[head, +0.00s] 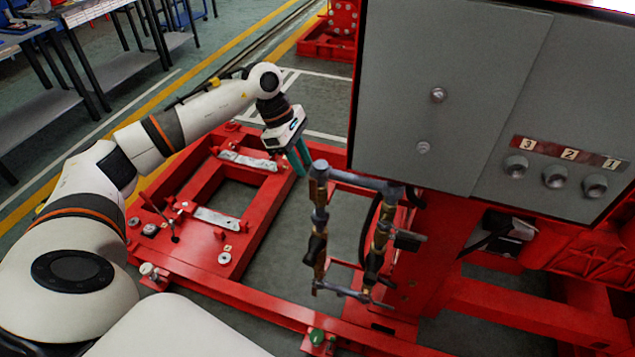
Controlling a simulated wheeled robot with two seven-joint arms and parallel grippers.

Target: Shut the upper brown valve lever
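A pipe assembly (355,179) of grey pipe with dark and brassy valve fittings stands in front of the red frame, below the grey control box. A brass-brown valve (381,236) sits on its right upright, with a dark lever-like piece (409,240) sticking out to the right. Another dark-and-brown fitting (315,248) is on the left upright. I cannot tell for sure which piece is the upper brown lever or how it is turned. My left gripper (300,159), with teal fingers, is just left of the assembly's upper left corner, apparently empty. Its finger gap is unclear. My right gripper is out of view.
The grey control box (450,90) with several numbered knobs overhangs the assembly on the right. A red floor frame (200,255) lies to the left and below. Workbenches (90,60) stand at the far left. Open floor shows behind my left arm.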

